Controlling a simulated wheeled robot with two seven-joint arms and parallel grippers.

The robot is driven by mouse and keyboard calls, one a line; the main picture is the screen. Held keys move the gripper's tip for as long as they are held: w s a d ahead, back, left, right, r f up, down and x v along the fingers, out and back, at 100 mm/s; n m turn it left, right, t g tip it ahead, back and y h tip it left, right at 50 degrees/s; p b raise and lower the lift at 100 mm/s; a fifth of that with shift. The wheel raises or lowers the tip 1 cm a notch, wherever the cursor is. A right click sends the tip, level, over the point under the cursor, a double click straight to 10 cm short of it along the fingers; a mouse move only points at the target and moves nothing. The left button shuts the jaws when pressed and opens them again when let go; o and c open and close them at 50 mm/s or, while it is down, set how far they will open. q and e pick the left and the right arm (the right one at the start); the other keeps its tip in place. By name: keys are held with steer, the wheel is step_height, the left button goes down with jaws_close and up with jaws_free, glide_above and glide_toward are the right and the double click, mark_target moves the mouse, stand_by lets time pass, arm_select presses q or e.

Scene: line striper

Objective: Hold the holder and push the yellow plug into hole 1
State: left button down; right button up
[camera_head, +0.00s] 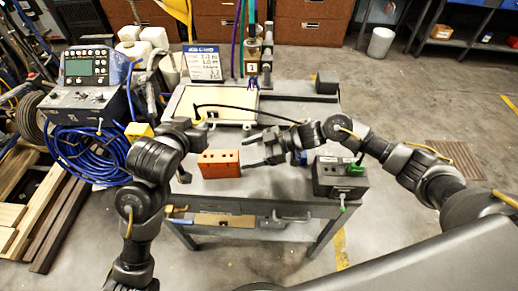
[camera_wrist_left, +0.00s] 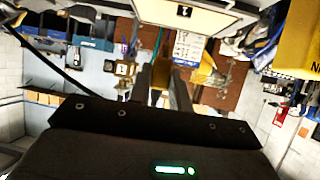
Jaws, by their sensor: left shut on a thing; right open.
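The orange holder (camera_head: 219,165), a block with several holes in its top, sits on the grey table. My left gripper (camera_head: 208,122) is shut on the yellow plug (camera_head: 196,113), above and behind the holder and apart from it. A black cable runs from the plug to the right. In the left wrist view the plug (camera_wrist_left: 160,77) shows between the fingers, partly hidden. My right gripper (camera_head: 246,152) is open, its fingers pointing left close to the holder's right end. I cannot tell whether they touch it. The hole numbers are too small to read.
A cream panel (camera_head: 180,105) lies at the table's back left. A dark box with a green part (camera_head: 340,178) stands at the right. A post with a label "1" (camera_head: 252,68) and a white sign (camera_head: 203,63) stand behind. The front-left tabletop is mostly clear.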

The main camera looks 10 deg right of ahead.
mark_target(233, 157)
steer(key=x, duration=0.8)
steer(key=shift+w+a+f, duration=0.15)
steer(key=shift+a+f, duration=0.05)
steer(key=shift+a, duration=0.05)
steer(key=c, duration=1.4)
